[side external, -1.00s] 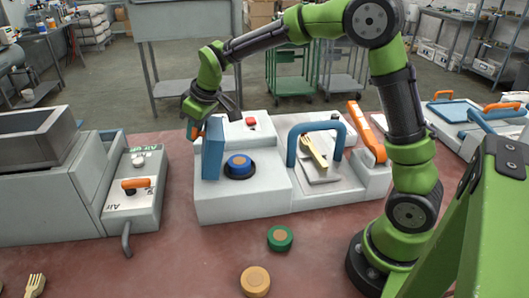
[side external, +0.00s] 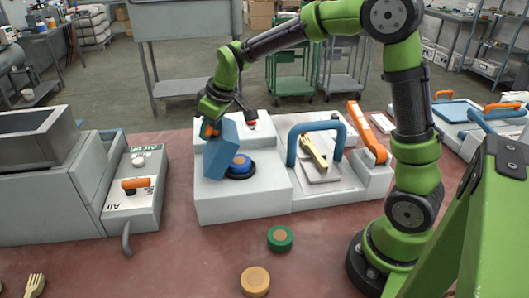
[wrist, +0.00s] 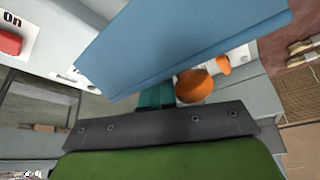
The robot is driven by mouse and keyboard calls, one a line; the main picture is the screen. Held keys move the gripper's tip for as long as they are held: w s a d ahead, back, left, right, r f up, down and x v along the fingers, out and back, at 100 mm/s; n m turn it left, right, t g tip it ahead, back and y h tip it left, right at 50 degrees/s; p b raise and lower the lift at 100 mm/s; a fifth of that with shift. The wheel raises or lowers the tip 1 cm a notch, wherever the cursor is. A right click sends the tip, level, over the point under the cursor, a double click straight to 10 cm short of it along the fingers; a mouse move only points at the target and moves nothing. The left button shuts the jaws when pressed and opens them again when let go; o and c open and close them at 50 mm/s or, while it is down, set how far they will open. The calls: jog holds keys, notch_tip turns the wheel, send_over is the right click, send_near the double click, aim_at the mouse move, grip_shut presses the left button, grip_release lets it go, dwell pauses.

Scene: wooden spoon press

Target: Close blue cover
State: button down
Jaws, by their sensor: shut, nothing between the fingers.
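The blue cover (side external: 221,150) is tilted to the right on the white press (side external: 235,202), partly over a round blue piece (side external: 240,162) in a black ring. It is neither upright nor flat. An orange handle (side external: 211,129) is on its upper left side. My gripper (side external: 209,119) is shut and empty at the cover's upper left edge, by the handle. In the wrist view the blue cover (wrist: 180,45) fills the upper middle, with the orange handle (wrist: 196,85) beside my teal fingers (wrist: 155,96). I cannot tell exactly where the fingers touch.
A red button (side external: 252,124) is behind the cover. A blue arched handle (side external: 316,127) with a wooden spoon stands to the right. Green (side external: 280,239) and tan (side external: 255,281) discs lie on the open red table in front. A grey machine (side external: 45,180) is at left.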

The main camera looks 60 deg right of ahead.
aim_at(223, 125)
jog(key=shift+s+d, duration=0.7)
jog(key=shift+d, duration=0.1)
notch_tip(223, 125, up, 2)
jog(key=shift+r, duration=0.1)
jog(key=shift+w+a+r, duration=0.1)
jog(key=shift+a+r, duration=0.05)
jog(key=shift+r, duration=1.05)
jog(key=shift+a+r, duration=0.1)
jog(key=shift+r, duration=1.1)
jog(key=shift+m, duration=0.3)
jog(key=s, duration=0.1)
jog(key=s+f+m, duration=0.1)
jog(key=s+m, duration=0.1)
jog(key=shift+s+a+f, duration=0.15)
jog(key=shift+s+f, duration=0.1)
jog(key=s+a+m+t, duration=0.1)
jog(key=s+m, duration=0.1)
jog(key=s, duration=0.7)
jog(key=s+a+r+m+t, duration=0.1)
jog(key=s+m, duration=0.1)
jog(key=s, duration=0.8)
jog(key=shift+s+r+m+t+y, duration=0.2)
jog(key=shift+s+m+t+y, duration=0.1)
jog(key=shift+y, duration=0.1)
jog(key=shift+a, duration=0.1)
